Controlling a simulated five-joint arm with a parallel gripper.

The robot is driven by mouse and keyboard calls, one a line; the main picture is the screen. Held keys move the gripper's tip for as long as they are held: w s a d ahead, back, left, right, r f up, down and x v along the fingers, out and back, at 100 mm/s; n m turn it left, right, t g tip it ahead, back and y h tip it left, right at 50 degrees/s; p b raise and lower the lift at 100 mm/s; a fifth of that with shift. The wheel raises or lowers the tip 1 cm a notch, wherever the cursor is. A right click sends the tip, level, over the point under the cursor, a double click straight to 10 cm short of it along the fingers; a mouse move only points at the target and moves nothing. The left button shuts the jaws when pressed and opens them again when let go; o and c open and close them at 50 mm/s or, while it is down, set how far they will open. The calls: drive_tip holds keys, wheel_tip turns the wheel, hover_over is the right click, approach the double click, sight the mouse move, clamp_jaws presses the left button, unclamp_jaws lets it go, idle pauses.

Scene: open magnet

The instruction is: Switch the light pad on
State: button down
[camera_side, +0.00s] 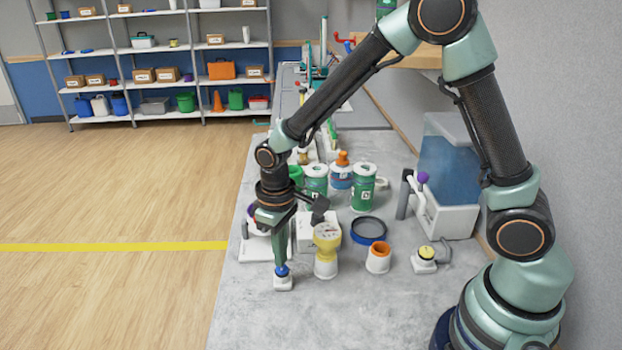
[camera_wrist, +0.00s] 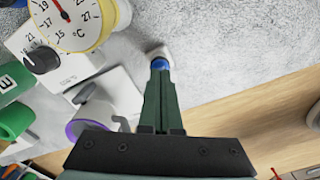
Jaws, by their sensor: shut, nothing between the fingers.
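My gripper (camera_side: 281,266) points straight down, shut and empty. Its tips are at the blue top of a small white block (camera_side: 283,282) near the front left of the bench; they look to be touching, but the blue part is mostly hidden. In the wrist view my gripper (camera_wrist: 160,68) also ends at the blue part, with the white block (camera_wrist: 156,51) just beyond. A flat white plate (camera_side: 254,249) lies behind my gripper, partly covered by it. I cannot tell for certain which thing is the light pad, and I see no glow.
A yellow dial thermometer (camera_side: 326,240) stands close right of my gripper. A white box with a black knob (camera_wrist: 42,60) is beside it. The front bench is clear.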

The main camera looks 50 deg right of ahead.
drive_tip(key=shift+f, duration=0.85)
idle(0.4)
drive_tip(key=shift+r, duration=3.5)
drive_tip(key=shift+r, duration=0.1)
drive_tip(key=s+d+r+m+t, duration=0.1)
drive_tip(key=s+d+r+t, duration=0.1)
drive_tip(key=s+d+r, duration=0.2)
drive_tip(key=s+d+r+m+t, duration=0.2)
drive_tip(key=s+d+r, duration=0.3)
drive_tip(key=r, duration=0.4)
drive_tip(key=shift+s+d+r+t, duration=0.2)
drive_tip(key=shift+d+t, duration=0.1)
drive_tip(key=shift+t, duration=0.5)
